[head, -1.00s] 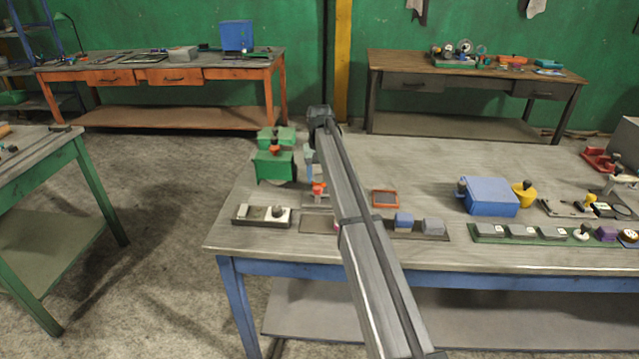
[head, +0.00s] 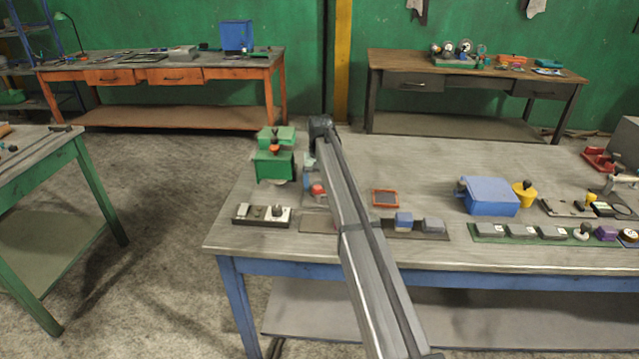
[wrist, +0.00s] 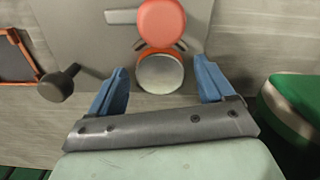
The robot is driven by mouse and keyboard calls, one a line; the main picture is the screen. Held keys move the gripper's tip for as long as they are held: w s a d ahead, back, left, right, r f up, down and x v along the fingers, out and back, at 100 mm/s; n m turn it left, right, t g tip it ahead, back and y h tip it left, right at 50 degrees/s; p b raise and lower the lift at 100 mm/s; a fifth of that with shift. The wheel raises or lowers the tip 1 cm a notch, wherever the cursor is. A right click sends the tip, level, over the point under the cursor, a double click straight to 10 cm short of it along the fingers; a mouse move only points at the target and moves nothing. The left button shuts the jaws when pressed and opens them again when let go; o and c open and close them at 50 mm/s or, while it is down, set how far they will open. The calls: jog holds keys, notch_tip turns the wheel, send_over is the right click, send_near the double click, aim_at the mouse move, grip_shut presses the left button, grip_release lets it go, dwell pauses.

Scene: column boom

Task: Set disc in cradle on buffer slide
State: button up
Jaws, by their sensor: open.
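In the wrist view my gripper (wrist: 161,72) is open, with one blue finger on each side of a round, pale-topped piece (wrist: 160,75) with an orange edge. Gaps show between this piece and both fingers. Just beyond it is a round red-orange piece (wrist: 162,22), with short dark prongs near where the two meet. I cannot tell which is the disc and which belongs to the slide or cradle. Both are over a grey plate (wrist: 105,38). In the head view the red piece (head: 317,190) shows beside my arm, which hides much of this area.
A dark-knobbed handle (wrist: 60,83) and an orange-framed tray (wrist: 14,62) lie left in the wrist view. A green machine (head: 275,165) stands close by the gripper. A block tray (head: 261,215) is at the table's front. A blue box (head: 488,196) stands right; bare tabletop lies behind.

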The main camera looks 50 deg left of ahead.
notch_tip(320, 180, up, 12)
jog(key=shift+r, duration=0.15)
dwell(0.6)
jog(key=shift+c, duration=0.2)
dwell(1.7)
